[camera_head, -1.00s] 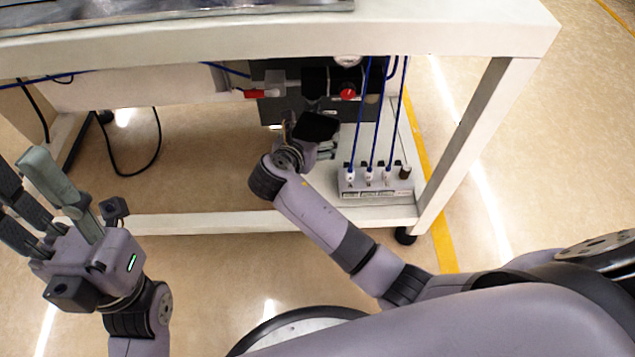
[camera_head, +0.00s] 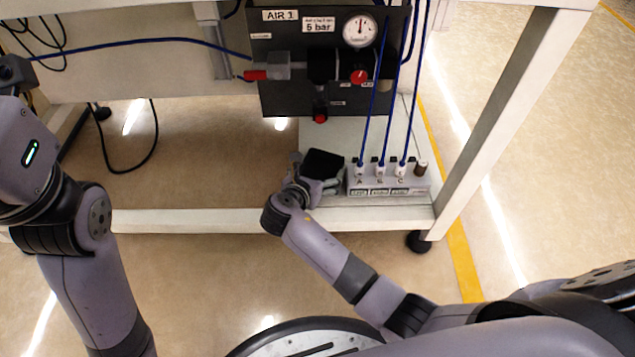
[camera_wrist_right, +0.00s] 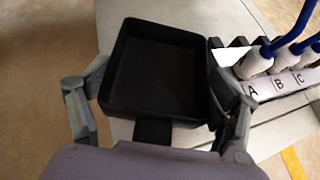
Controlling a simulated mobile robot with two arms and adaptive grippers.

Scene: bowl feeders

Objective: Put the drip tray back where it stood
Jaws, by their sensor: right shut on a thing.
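The drip tray (camera_head: 323,165) is a small black square box with an open top. My right gripper (camera_head: 318,186) is shut on it, just left of the valve manifold on the lower shelf. In the right wrist view the tray (camera_wrist_right: 157,75) is upright and looks empty, with its handle tab toward the palm between the fingers (camera_wrist_right: 155,125). I cannot tell whether the tray touches the shelf. My left arm is at the left edge of the head view; its fingers are out of the picture.
The manifold (camera_head: 390,191) with blue hoses, labelled A, B, C, is close to the tray's right. A dark air panel (camera_head: 285,95) with a gauge (camera_head: 360,30) and a red knob (camera_head: 359,77) is above. A white table leg (camera_head: 490,120) bounds the right.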

